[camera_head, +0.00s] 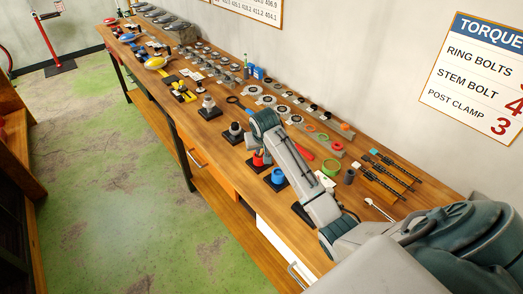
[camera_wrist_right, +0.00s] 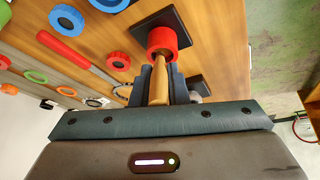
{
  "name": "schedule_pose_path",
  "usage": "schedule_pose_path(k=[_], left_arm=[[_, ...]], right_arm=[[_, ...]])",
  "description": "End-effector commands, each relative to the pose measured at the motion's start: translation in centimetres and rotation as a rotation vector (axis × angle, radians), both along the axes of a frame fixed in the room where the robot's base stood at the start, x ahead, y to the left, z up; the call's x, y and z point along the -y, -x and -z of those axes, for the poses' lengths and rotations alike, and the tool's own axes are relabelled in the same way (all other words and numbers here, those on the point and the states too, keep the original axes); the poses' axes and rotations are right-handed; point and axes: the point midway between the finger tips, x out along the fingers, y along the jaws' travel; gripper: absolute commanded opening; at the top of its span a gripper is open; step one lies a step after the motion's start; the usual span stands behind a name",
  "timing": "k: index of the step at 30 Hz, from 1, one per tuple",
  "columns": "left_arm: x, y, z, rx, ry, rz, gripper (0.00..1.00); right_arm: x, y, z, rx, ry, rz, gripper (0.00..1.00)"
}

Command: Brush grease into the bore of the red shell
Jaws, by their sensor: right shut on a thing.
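The red shell (camera_wrist_right: 162,40) stands on a black square base in the right wrist view, its open end facing my gripper. It also shows in the head view (camera_head: 258,158), partly hidden by my right arm. My right gripper (camera_wrist_right: 161,78) is shut on a wooden-handled brush (camera_wrist_right: 159,85). The brush points at the shell, and its tip overlaps the near rim; I cannot tell how far it is inside the bore. The bristles and any grease are not visible. My left gripper is not in view.
A blue shell (camera_head: 278,176) on a black base stands close by the red one. The front edge is near the shells.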

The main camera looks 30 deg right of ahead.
Motion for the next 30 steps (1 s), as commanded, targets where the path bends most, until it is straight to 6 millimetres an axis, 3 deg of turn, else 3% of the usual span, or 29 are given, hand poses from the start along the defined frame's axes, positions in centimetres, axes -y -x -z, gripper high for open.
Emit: schedule_pose_path(k=[17, 30], left_arm=[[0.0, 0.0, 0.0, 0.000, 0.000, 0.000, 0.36], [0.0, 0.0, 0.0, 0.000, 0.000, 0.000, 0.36]], right_arm=[[0.5, -0.8, -0.1, 0.001, 0.000, 0.000, 0.00], [-1.2, -0.1, 0.0, 0.001, 0.000, 0.000, 0.00]])
